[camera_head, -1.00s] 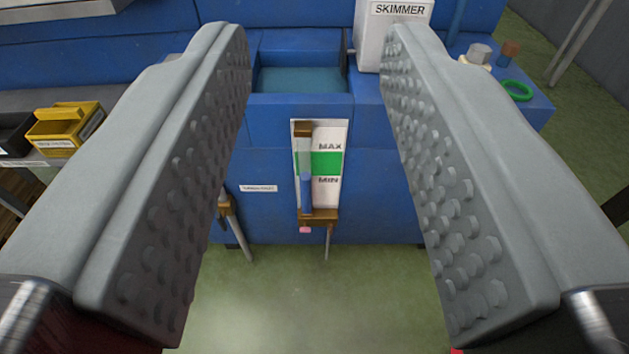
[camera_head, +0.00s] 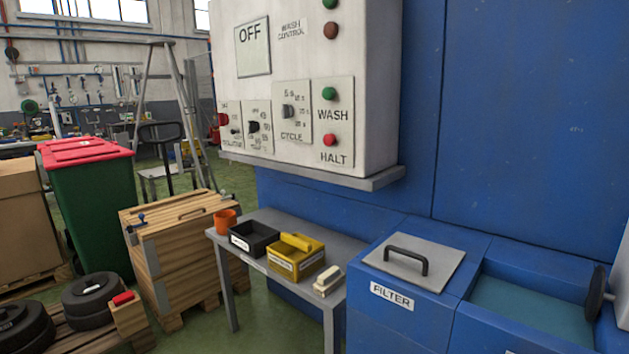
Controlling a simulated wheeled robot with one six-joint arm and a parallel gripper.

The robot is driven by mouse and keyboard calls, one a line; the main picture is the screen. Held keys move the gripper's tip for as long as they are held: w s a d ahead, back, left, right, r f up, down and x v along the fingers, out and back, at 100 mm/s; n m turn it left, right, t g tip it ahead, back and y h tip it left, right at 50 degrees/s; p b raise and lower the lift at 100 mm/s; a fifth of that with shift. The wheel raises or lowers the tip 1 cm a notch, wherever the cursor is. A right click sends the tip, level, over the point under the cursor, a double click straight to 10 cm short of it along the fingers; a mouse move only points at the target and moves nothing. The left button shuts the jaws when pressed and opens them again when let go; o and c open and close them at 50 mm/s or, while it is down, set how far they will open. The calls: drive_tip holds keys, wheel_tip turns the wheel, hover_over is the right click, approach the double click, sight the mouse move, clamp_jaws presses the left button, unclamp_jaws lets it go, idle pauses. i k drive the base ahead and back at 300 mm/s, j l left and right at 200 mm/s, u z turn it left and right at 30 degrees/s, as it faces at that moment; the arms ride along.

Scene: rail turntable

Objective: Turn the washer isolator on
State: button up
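The washer's white control cabinet (camera_head: 350,60) hangs on the blue machine wall, and its display (camera_head: 253,48) reads OFF. At the cabinet's lower left is a small plate (camera_head: 231,143) that seems to be labelled as the isolator, though the lettering is barely legible. A small dark switch (camera_head: 235,130) sits on it. A red part (camera_head: 222,119) shows at the cabinet's left edge. The isolator's setting is too small to tell. My gripper is not in this view.
Beside it are a dark knob (camera_head: 253,127), a cycle knob (camera_head: 288,111), a green WASH button (camera_head: 329,94) and a red HALT button (camera_head: 330,140). A ledge (camera_head: 320,174) juts out below. A grey bench (camera_head: 262,262) with bins stands underneath.

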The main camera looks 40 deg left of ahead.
sight(223, 118)
drive_tip(key=u, duration=1.75)
drive_tip(key=i+l, duration=0.1)
drive_tip(key=i, duration=2.5)
